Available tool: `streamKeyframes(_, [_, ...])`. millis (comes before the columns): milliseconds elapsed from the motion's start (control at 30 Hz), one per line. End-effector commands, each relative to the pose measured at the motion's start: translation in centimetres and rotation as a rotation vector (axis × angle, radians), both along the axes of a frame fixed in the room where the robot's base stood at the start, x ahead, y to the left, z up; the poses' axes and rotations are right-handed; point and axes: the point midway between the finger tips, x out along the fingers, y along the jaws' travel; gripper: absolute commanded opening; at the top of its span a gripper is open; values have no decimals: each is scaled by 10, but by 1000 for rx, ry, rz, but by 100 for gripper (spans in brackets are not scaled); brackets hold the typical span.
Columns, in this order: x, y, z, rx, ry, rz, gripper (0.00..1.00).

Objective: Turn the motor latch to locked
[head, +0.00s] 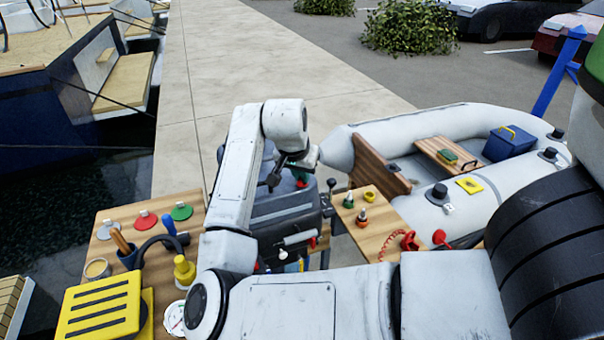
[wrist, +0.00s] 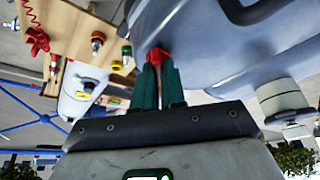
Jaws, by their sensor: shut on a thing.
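The grey outboard motor (head: 285,212) stands between two wooden worktops in the head view, and its grey casing (wrist: 215,35) fills the upper right of the wrist view. A small red latch (wrist: 157,55) sits against the casing. My gripper (wrist: 159,72) has green fingers closed on this red latch, which shows between their tips. In the head view my gripper (head: 299,176) is at the motor's top far side, partly hidden by my arm, with a bit of red (head: 302,184) below it. The latch's exact angle is hard to tell.
The left worktop (head: 102,249) holds coloured discs, a tool cup and a yellow slatted box (head: 98,312). The right worktop (head: 375,236) holds small bottle-like items and a red coiled cord (head: 408,241). A grey inflatable boat (head: 500,232) lies to the right.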

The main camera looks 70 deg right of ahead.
Motion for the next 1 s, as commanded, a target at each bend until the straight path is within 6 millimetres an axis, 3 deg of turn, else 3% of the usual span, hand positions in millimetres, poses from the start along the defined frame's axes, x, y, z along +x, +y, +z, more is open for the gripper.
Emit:
streamKeyframes(600, [4, -1, -1, 1, 0, -572, 0])
streamKeyframes(1000, [5, -2, -1, 1, -1, -806, 0])
